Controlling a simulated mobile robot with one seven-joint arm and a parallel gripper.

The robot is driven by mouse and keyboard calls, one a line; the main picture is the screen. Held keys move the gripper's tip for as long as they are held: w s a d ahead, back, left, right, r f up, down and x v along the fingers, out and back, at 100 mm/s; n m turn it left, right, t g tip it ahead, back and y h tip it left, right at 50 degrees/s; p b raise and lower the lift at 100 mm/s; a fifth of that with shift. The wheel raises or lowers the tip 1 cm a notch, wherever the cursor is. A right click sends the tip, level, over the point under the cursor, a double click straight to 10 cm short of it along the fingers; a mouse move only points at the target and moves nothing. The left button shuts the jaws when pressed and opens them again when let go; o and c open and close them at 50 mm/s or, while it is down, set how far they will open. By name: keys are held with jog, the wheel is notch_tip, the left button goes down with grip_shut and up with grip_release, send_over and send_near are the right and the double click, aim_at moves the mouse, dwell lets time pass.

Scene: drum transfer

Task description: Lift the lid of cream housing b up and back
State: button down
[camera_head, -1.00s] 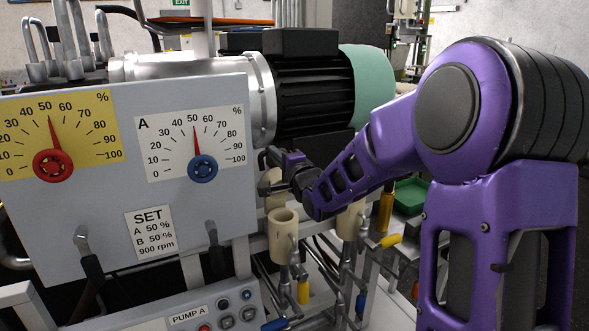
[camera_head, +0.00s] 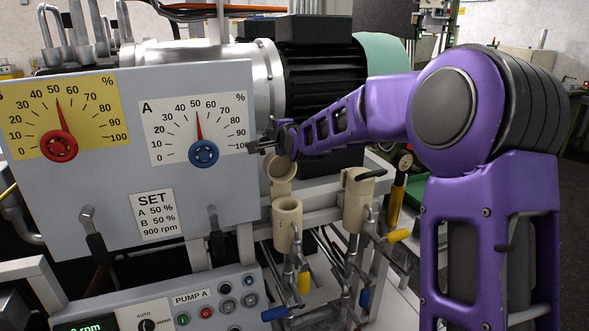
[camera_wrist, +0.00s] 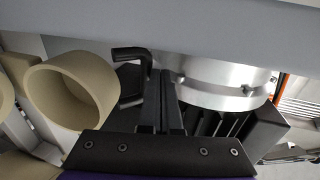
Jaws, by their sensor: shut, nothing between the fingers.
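A cream housing (camera_head: 287,225) stands upright below my arm, with its round top open. A hollow cream piece (camera_head: 281,168), seemingly its lid, is tilted up behind it. A second cream housing (camera_head: 356,205) stands to the right, its top covered, with a black handle across it. No letter shows on either, so I cannot tell which is b. My gripper (camera_head: 263,148) is shut and empty, just above the tilted piece. In the wrist view the shut fingers (camera_wrist: 172,85) point away beside a black bent handle (camera_wrist: 133,56), with a hollow cream round piece (camera_wrist: 71,90) to their left.
The grey dial panel (camera_head: 100,205) stands close left of my gripper. The motor (camera_head: 318,75) lies behind it.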

jog(key=shift+b+x, duration=0.4)
jog(key=shift+x, duration=0.8)
jog(key=shift+f, duration=0.1)
jog(key=shift+s, duration=0.1)
